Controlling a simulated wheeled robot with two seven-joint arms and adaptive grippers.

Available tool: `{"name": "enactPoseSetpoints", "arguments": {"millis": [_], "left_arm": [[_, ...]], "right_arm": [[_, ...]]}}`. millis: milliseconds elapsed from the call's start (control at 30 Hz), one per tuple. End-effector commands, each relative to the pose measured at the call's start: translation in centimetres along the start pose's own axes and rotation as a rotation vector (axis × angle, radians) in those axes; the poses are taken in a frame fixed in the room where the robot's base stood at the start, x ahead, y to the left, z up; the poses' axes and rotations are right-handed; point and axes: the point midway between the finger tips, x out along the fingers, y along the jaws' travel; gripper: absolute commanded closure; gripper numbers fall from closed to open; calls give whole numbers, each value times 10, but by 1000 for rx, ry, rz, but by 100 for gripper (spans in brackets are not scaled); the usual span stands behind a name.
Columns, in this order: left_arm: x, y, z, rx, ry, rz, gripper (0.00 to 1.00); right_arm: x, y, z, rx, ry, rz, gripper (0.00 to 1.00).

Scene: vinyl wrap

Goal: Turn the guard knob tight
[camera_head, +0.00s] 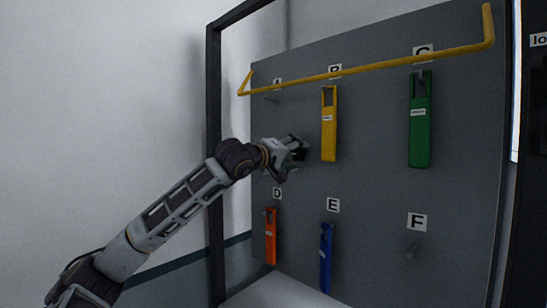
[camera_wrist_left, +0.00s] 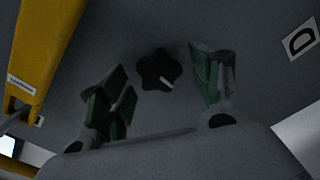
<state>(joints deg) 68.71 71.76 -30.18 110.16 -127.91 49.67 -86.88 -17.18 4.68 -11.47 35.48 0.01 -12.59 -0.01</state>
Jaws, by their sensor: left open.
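The guard knob (camera_wrist_left: 155,70) is a black, star-shaped knob with a small pale mark, on the grey panel in the left wrist view. My left gripper (camera_wrist_left: 165,88) is open, with one green-padded finger on each side of the knob in that picture. I cannot tell whether either finger touches it. In the head view my left gripper (camera_head: 294,151) is close to the panel, left of the yellow hanging piece. The knob is hard to tell from the dark gripper parts there. The yellow guard bar (camera_head: 375,67) runs across the upper panel. My right gripper is not in view.
The grey panel (camera_head: 375,190) holds yellow (camera_head: 328,125), green (camera_head: 420,120), orange (camera_head: 270,238) and blue (camera_head: 325,258) pieces on pegs, below letter labels. The pegs at A (camera_head: 271,99) and F (camera_head: 411,252) are bare. A dark post (camera_head: 214,150) stands left of the panel.

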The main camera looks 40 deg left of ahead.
Motion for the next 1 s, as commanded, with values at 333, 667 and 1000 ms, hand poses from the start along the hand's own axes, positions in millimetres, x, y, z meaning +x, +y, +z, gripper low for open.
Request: {"name": "enactPoseSetpoints", "arguments": {"millis": [333,667,1000], "left_arm": [[-25,-1,0,3,1,-2,36],[-46,-1,0,2,0,-2,36],[-64,-1,-1,1,1,-2,36]], "right_arm": [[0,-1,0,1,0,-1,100],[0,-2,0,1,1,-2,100],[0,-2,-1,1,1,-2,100]]}}
